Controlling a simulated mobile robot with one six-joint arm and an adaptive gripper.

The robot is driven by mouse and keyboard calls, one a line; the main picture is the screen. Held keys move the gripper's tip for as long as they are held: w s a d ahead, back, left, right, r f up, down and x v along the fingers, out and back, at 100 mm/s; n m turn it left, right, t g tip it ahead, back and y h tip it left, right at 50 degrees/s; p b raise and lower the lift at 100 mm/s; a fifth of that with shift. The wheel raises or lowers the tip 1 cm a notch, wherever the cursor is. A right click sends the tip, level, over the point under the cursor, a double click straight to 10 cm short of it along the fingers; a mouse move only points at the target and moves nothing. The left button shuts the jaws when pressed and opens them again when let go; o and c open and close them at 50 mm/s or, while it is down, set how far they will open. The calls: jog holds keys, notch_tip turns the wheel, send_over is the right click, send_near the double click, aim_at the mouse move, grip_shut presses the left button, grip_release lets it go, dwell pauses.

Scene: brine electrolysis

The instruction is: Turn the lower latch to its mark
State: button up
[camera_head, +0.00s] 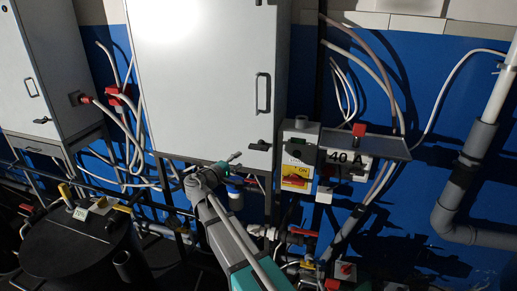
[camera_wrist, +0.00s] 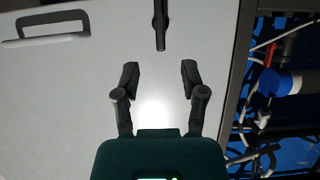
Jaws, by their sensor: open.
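The lower latch (camera_head: 260,145) is a small black lever low on the right of the large pale cabinet door (camera_head: 200,85). It lies roughly sideways in the head view. In the wrist view the latch (camera_wrist: 160,25) is a dark bar at the top centre, in line with the gap between my fingers. My gripper (camera_head: 236,156) is just left of the latch in the head view. In the wrist view my gripper (camera_wrist: 159,76) has its fingers apart, with nothing between them, and the latch shows beyond the tips. I cannot make out the mark.
The door's handle (camera_head: 262,93) is above the latch. A grey box with a red-and-yellow switch (camera_head: 296,177) and a "40 A" sign (camera_head: 346,157) are to the right. A blue-and-white fitting (camera_wrist: 280,82) and cables are beyond the cabinet edge. A black drum (camera_head: 70,245) stands at lower left.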

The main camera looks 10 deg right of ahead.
aim_at(256, 149)
jog(key=x, duration=1.2)
grip_shut()
